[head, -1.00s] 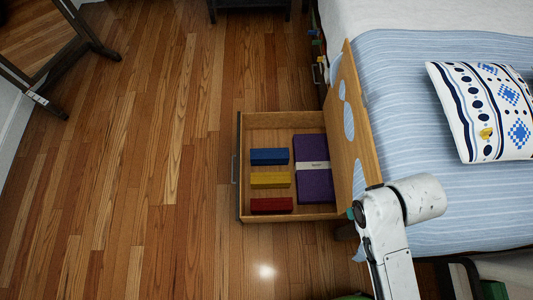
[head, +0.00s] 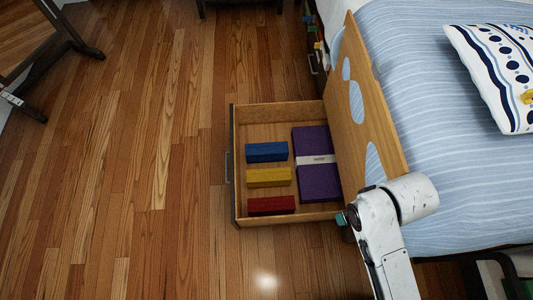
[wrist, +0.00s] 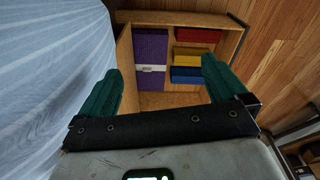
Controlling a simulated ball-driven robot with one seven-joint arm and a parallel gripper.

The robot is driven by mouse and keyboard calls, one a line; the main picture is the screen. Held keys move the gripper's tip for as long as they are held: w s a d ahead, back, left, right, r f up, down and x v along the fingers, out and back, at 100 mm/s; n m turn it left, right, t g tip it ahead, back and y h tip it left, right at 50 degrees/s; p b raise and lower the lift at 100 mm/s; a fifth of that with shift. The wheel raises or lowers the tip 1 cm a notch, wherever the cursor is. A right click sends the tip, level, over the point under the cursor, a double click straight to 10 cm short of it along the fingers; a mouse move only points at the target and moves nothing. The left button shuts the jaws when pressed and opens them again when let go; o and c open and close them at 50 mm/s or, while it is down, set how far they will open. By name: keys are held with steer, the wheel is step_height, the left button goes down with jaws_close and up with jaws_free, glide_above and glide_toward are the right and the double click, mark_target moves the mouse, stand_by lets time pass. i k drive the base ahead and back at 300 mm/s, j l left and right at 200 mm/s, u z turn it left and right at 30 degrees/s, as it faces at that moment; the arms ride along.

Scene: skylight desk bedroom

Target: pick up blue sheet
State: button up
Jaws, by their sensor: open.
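A blue folded bundle (head: 267,152), likely the blue sheet, lies in the open drawer (head: 234,160) under the bed, above a yellow one in the head view. In the wrist view the blue bundle (wrist: 187,75) lies below the yellow one, just left of the right fingertip and beyond it. My gripper (wrist: 160,66) is open, with two green fingers spread and nothing between them. In the head view only a bit of green fingertip shows by the drawer's lower right corner; my white arm hides the rest.
The drawer also holds a yellow bundle (head: 269,177), a red bundle (head: 271,205) and a purple bundle (head: 316,180) with a pale band. The wooden bed side panel (head: 360,80) rises along the drawer's right. The bed has a blue striped cover (head: 430,110).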

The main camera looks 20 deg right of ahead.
mark_target(259, 152)
steer(key=i+j+z, duration=0.6)
steer(key=i+j, duration=0.15)
steer(key=i+j+z, duration=0.3)
steer(key=j, duration=0.25)
